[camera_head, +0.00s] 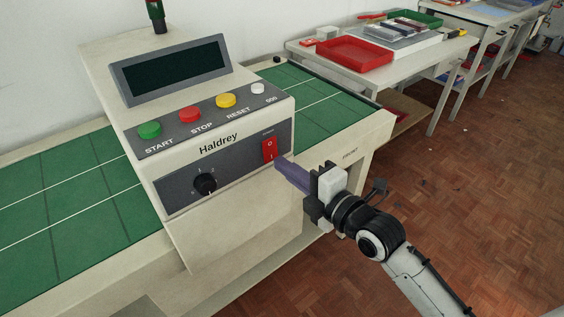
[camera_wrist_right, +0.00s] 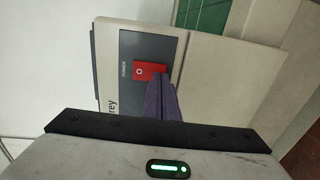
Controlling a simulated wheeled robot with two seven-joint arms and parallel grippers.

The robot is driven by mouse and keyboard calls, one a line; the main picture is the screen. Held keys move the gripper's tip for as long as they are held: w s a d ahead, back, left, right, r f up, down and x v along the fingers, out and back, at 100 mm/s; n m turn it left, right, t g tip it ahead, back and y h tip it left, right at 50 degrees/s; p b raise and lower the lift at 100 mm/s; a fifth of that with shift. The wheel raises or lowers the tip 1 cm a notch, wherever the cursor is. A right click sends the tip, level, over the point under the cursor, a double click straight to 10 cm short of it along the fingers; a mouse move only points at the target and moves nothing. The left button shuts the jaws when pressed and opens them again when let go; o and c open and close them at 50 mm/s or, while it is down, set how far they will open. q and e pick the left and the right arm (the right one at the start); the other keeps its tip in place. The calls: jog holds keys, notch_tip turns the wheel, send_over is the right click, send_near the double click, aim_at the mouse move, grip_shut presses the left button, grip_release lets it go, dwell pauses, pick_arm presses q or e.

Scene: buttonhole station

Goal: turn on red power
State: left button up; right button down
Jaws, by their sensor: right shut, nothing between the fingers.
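The red power switch (camera_head: 269,149) is a rocker marked 0 and I on the dark lower panel of the cream Haldrey machine (camera_head: 240,225). In the right wrist view the red switch (camera_wrist_right: 150,71) shows its 0 end, and my fingers cover its other end. My right gripper (camera_head: 279,165) is shut and empty. Its purple fingertips are at the lower edge of the switch; I cannot tell whether they touch it. The fingertips also show in the right wrist view (camera_wrist_right: 160,84). My left gripper is not in view.
A black knob (camera_head: 205,183) sits left of the switch. Green (camera_head: 149,130), red (camera_head: 189,114), yellow (camera_head: 225,101) and white (camera_head: 257,88) buttons line the panel above. A side table with a red tray (camera_head: 354,55) stands at the back right. Floor space is free on the right.

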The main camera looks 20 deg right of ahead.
jog(key=shift+x, duration=0.8)
jog(key=shift+w+a+f+t+b, duration=0.1)
jog(key=shift+w+t+b, duration=0.2)
jog(key=shift+b, duration=0.35)
jog(key=shift+s, duration=0.1)
